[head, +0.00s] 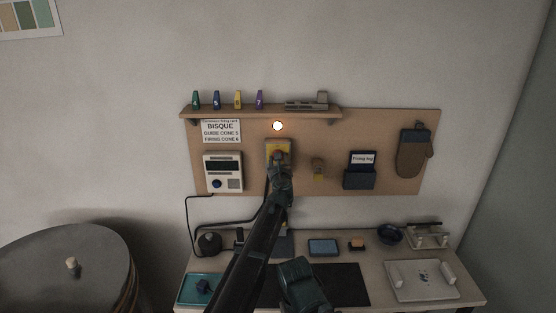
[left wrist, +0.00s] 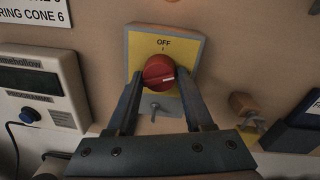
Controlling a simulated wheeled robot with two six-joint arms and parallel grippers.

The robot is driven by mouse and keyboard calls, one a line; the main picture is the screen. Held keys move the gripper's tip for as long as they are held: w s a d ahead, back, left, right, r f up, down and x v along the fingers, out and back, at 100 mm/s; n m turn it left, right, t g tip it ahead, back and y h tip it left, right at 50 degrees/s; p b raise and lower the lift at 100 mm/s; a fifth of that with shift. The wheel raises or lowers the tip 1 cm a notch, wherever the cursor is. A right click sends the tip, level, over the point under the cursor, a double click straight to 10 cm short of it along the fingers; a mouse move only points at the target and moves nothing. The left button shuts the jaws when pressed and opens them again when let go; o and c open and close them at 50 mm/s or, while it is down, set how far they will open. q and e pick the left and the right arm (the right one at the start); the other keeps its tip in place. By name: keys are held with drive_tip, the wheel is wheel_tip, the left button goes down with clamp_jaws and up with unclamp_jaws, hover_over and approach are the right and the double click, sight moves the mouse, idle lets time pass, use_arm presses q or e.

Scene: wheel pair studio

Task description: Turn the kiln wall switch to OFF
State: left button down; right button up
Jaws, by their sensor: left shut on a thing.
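The kiln wall switch (head: 279,144) is a grey-edged box with a yellow face on the pegboard-like wall panel. In the left wrist view its yellow plate (left wrist: 185,49) reads OFF at the top with a short tick below. A small metal piece (left wrist: 154,109) shows below the knob.
A lit round lamp (head: 277,126) is above the switch, under a shelf (head: 260,112). A controller box (head: 223,171) is to the left; a small yellow-and-brown item (head: 318,169) and a firing log holder (head: 360,179) are to the right. A cluttered table (head: 385,262) stands below.

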use_arm(q)
drive_tip(key=n+h+p, duration=0.1)
drive_tip(key=n, duration=1.1)
drive_tip(key=shift+r, duration=0.2)
drive_tip(key=shift+n, duration=0.4)
drive_tip(key=shift+c, duration=1.5)
unclamp_jaws()
drive_tip(key=shift+s, duration=0.1)
drive_tip(key=s+p, duration=0.1)
drive_tip(key=s, duration=1.2)
drive_tip(key=shift+s+r, duration=0.3)
drive_tip(key=shift+r, duration=0.15)
